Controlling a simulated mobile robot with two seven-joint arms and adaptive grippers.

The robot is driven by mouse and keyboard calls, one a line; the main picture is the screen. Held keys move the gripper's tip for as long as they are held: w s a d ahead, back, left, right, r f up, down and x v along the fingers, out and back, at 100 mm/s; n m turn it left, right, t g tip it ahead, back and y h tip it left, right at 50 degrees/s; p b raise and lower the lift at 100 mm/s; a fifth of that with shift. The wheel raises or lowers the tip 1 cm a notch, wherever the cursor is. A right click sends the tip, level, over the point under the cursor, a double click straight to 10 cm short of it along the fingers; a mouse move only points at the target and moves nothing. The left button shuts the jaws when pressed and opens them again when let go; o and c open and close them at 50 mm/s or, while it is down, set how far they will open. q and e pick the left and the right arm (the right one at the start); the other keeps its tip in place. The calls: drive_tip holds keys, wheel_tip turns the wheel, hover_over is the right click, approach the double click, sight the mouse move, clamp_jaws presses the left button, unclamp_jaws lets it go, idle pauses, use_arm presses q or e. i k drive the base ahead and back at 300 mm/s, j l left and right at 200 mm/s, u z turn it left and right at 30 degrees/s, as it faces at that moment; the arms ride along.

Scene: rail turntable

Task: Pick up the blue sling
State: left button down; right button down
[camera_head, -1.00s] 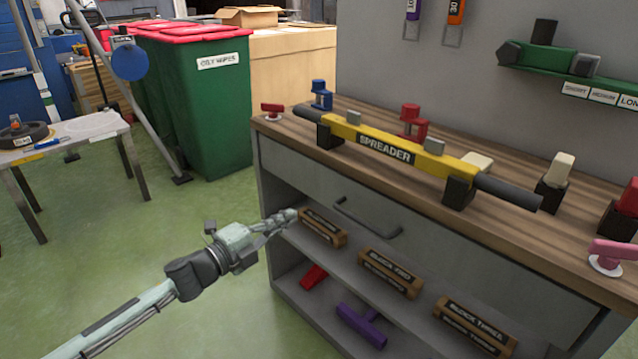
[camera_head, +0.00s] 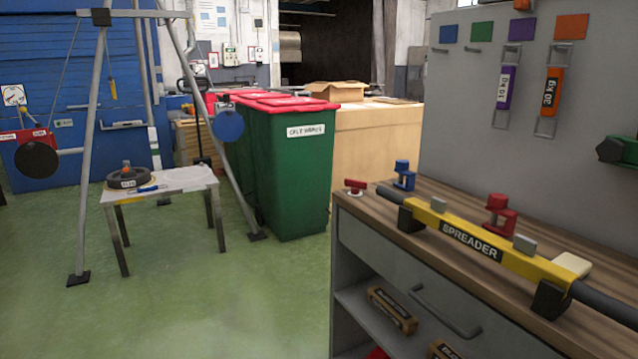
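I cannot clearly pick out a blue sling. A small blue strip-like item (camera_head: 150,189) lies on the small table (camera_head: 185,182) at the left, beside a dark disc (camera_head: 128,177); it is too small to tell what it is. On the grey wall panel, a purple strap (camera_head: 505,88) marked 10 kg and an orange strap (camera_head: 551,92) marked 30 kg hang under coloured squares. The hook under the blue square (camera_head: 448,34) is bare. Neither gripper is in view.
A workbench (camera_head: 400,212) with a yellow spreader bar (camera_head: 490,242) stands at the right. Green bins (camera_head: 290,170) with red lids stand behind. A metal frame leg (camera_head: 92,150) rises by the small table. The green floor (camera_head: 190,310) in front is clear.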

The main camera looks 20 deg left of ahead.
sight(149, 189)
drive_tip(key=u, duration=1.75)
drive_tip(key=i, duration=3.15)
drive_tip(key=l+z, duration=0.05)
drive_tip(key=l, duration=0.1)
